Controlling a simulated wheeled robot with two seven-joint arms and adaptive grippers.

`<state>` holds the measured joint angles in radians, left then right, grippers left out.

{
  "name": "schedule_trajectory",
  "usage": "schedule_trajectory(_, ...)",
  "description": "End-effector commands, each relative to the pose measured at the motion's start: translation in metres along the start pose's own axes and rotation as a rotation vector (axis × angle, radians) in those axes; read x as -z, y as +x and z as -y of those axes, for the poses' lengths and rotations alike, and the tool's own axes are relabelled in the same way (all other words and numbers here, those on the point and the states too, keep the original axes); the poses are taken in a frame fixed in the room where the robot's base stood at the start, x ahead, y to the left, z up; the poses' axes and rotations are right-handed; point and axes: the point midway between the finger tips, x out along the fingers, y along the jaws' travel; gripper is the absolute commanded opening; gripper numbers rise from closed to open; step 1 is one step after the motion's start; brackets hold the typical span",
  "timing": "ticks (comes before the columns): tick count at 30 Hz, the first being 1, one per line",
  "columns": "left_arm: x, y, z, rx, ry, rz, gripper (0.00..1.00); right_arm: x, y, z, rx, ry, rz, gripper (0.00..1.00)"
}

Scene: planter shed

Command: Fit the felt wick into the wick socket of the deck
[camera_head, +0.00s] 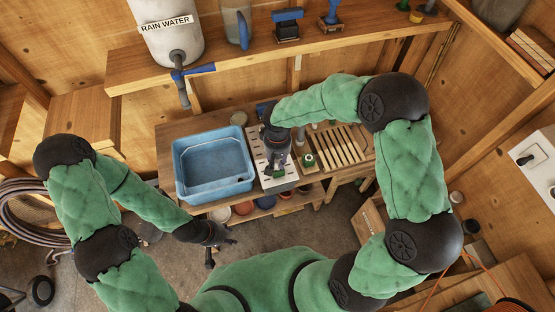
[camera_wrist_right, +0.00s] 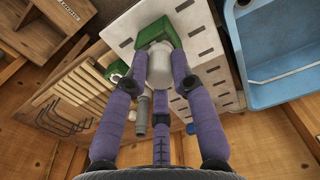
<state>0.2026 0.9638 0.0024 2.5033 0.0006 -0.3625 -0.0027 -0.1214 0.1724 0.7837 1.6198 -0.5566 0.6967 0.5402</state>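The felt wick, by its look a short pale cylinder (camera_wrist_right: 160,66), sits between the fingers of my right gripper (camera_wrist_right: 155,72) in the right wrist view. The fingers close around its sides. A green block (camera_wrist_right: 154,33) shows right at the wick's far end; I cannot tell whether they touch. Behind it lies a white slotted panel (camera_wrist_right: 205,45), probably the deck, also seen in the head view (camera_head: 259,152). My right gripper (camera_head: 279,168) is over this panel in the head view. The wick socket cannot be made out. My left gripper (camera_head: 222,244) is open and empty, low in front of the bench.
A blue basin (camera_head: 213,190) stands left of the panel. A small green holder (camera_head: 308,160) and a slatted wooden rack (camera_head: 337,146) are to its right. A shelf with a rain water container (camera_head: 168,32) runs above the bench.

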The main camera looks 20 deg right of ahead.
Motion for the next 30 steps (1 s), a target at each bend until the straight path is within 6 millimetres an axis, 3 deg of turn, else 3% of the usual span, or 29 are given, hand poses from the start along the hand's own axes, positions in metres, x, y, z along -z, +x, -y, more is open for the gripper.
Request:
schedule_trajectory(1,0.0,0.0,0.0,0.0,0.0,0.0,0.4,0.0,0.0,0.0,0.0,0.0,0.0,0.43)
schedule_trajectory(2,0.0,0.0,0.0,0.0,0.0,0.0,0.4,0.0,0.0,0.0,0.0,0.0,0.0,0.51)
schedule_trajectory(12,0.0,0.0,0.0,0.0,0.0,0.0,0.4,0.0,-0.001,0.0,0.0,0.0,0.0,0.51)
schedule_trajectory(16,0.0,0.0,0.0,0.0,0.0,0.0,0.4,0.001,-0.01,0.0,0.0,0.0,-0.002,0.51)
schedule_trajectory(30,0.0,0.0,0.0,0.0,0.0,0.0,0.4,0.001,-0.095,0.0,0.001,-0.001,-0.003,0.51)
